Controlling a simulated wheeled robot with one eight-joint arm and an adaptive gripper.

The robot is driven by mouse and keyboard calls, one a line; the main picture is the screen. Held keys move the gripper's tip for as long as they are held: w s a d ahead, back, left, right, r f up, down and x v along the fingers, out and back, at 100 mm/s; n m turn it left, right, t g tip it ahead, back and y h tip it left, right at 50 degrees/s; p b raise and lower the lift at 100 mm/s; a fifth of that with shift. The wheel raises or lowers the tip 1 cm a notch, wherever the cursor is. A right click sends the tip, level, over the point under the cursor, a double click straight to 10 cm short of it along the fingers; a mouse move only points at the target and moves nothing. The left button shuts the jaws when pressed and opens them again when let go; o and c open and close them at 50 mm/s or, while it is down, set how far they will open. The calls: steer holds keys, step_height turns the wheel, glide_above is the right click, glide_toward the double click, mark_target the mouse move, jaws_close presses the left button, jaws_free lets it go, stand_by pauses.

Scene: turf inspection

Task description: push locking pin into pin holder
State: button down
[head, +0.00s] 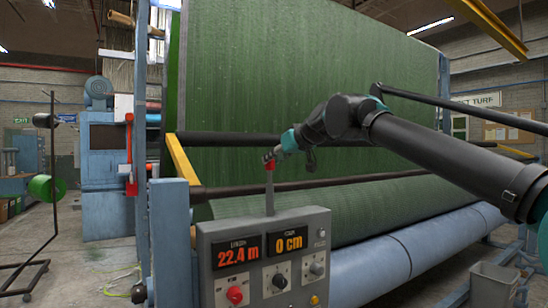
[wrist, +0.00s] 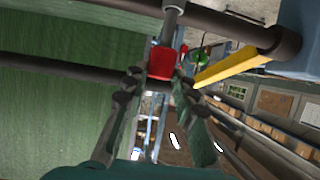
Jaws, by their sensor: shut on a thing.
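My gripper (head: 273,155) is shut on a red knob (head: 269,165) on top of a thin grey rod (head: 270,200). The rod stands upright at the top of the grey control box in the head view. In the wrist view my gripper (wrist: 158,78) has a finger on either side of the red knob (wrist: 161,63), and the grey rod (wrist: 173,18) runs to the top edge. I cannot tell whether this rod is the locking pin. I cannot make out a pin holder in either view.
The control box (head: 212,229) has two displays, reading 22.4 m and 0 cm, and several knobs. Behind it hangs green turf (head: 310,80) on a blue frame (head: 170,245). A yellow bar (head: 182,159) and dark rollers (head: 230,139) are close to my gripper.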

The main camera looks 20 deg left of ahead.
steer(key=shift+f, duration=1.05)
steer(key=c, duration=1.1)
jaws_free()
steer(key=shift+c, duration=0.2)
steer(key=v, duration=1.2)
